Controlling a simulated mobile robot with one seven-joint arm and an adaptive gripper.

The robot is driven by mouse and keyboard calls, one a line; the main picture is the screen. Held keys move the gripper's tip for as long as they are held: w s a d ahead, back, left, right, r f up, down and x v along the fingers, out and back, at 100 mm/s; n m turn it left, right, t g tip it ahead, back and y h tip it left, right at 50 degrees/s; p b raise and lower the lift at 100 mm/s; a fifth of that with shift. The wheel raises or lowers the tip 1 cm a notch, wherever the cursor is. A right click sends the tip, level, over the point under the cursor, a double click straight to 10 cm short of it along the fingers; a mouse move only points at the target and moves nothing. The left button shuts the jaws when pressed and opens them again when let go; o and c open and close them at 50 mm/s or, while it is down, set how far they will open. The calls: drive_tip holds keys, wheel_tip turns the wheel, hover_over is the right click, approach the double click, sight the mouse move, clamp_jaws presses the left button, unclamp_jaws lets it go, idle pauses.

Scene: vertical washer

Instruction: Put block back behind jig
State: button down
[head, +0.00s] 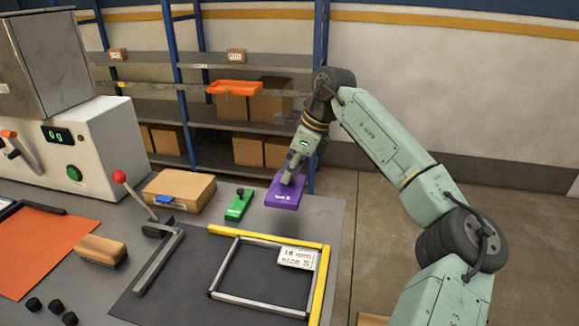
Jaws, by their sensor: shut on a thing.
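A purple block (284,194) with a small white label hangs in my gripper (291,180), near the back right corner of the grey table. My gripper is shut on it from above. The block seems to be held above the table, but its exact height is hard to tell. The jig (328,272), a yellow L-shaped frame around a metal rectangle on a dark mat, lies in front of the block. A card (297,258) on the jig reads "size S". A green block (238,205) with a dark knob rests on the table left of the purple block.
A cardboard box (179,191), a red-knobbed lever (119,177) and a wooden-backed brush (101,250) stand to the left. A white scale-like machine (75,150) is further left. Shelves with boxes (262,151) stand behind. The table's right edge is close to the block.

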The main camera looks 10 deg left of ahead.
sight(293, 184)
drive_tip(key=shift+f+b, duration=1.8)
drive_tip(key=shift+f, duration=1.4)
drive_tip(key=shift+f, duration=0.15)
drive_tip(key=c, duration=1.4)
unclamp_jaws()
drive_tip(key=shift+c, duration=0.2)
drive_tip(key=shift+r+p, duration=2.85)
drive_tip(key=shift+r, duration=1.15)
drive_tip(key=shift+s+f, duration=0.1)
